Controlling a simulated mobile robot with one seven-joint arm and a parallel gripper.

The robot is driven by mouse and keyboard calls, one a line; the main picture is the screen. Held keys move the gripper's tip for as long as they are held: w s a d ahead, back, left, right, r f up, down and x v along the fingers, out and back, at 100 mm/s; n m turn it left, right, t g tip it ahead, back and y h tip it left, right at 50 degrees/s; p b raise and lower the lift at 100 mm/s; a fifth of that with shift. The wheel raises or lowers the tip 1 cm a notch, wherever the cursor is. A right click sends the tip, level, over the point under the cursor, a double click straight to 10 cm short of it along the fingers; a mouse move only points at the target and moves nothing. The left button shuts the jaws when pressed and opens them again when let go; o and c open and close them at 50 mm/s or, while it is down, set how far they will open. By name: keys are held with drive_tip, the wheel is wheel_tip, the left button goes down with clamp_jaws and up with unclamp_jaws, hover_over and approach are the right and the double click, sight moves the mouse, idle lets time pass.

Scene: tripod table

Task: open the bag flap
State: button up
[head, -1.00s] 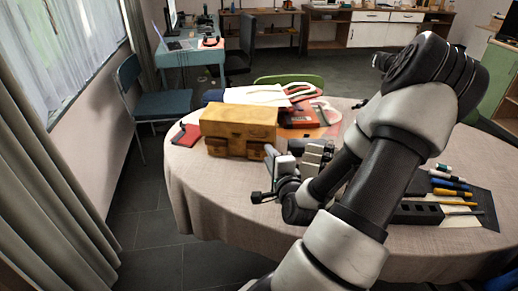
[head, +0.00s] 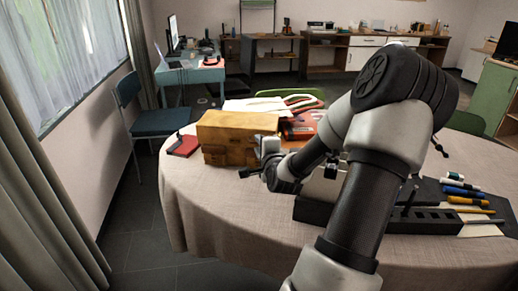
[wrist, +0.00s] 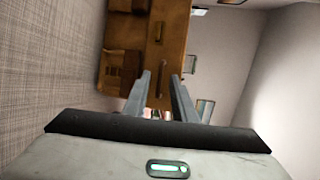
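The bag (head: 228,135) is a boxy tan-brown bag on the left part of the round table. Its flap (wrist: 172,45) appears as a smooth panel lying down over the bag, with pockets (wrist: 125,68) beside it in the wrist view. My gripper (head: 262,152) is at the bag's right front side. In the wrist view my gripper (wrist: 161,80) has its two fingers apart, pointing at the bag, with a narrow dark strip of the bag showing between them. Whether the fingers touch the bag I cannot tell.
The table (head: 215,205) has a pale cloth. A red item (head: 184,146) lies left of the bag; papers and a red-orange item (head: 300,125) lie behind and right. A black organizer (head: 435,220) and several pens (head: 466,200) are at the right. The front left tabletop is clear.

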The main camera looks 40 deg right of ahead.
drive_tip(key=shift+w+d+f, duration=0.1)
drive_tip(key=shift+w+d, duration=0.1)
drive_tip(key=shift+w, duration=0.1)
drive_tip(key=shift+c, duration=0.4)
clamp_jaws()
idle(0.9)
